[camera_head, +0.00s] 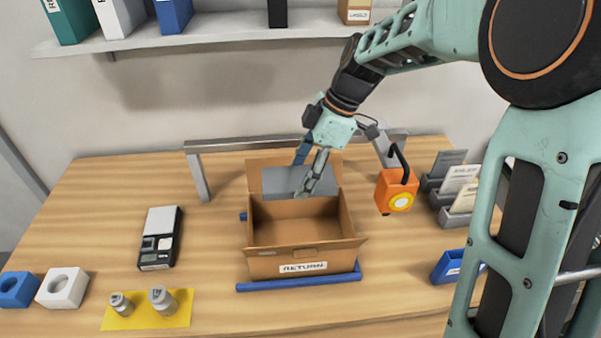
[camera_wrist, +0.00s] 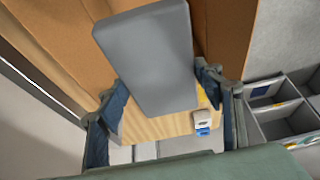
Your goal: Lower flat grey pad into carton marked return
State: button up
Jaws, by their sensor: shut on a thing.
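The carton marked RETURN (camera_head: 267,264) stands open on the table, its flaps folded outward. My gripper (camera_head: 306,188) points down over the back part of the carton's opening. It is shut on the flat grey pad (camera_head: 279,182), which shows beside the fingers, in front of the carton's back flap. In the wrist view the pad (camera_wrist: 152,58) lies between the two fingers of my gripper (camera_wrist: 164,100), with brown cardboard on both sides of it. The pad's lower edge seems at or above the rim; I cannot tell its exact height. The carton's floor looks empty where visible.
A blue bar (camera_head: 300,284) lies along the carton's front. An orange device (camera_head: 396,188) stands to the right, near grey file holders (camera_head: 446,198). A scale (camera_head: 160,238) and weights on a yellow mat (camera_head: 182,318) are left. A metal rail (camera_head: 235,146) runs behind.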

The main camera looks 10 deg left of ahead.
notch_tip(320, 180, down, 24)
jog(key=b, duration=1.7)
jog(key=shift+f+b, duration=0.25)
jog(key=shift+b, duration=0.3)
dwell(0.5)
jog(key=o, duration=0.9)
jog(key=shift+c, duration=0.2)
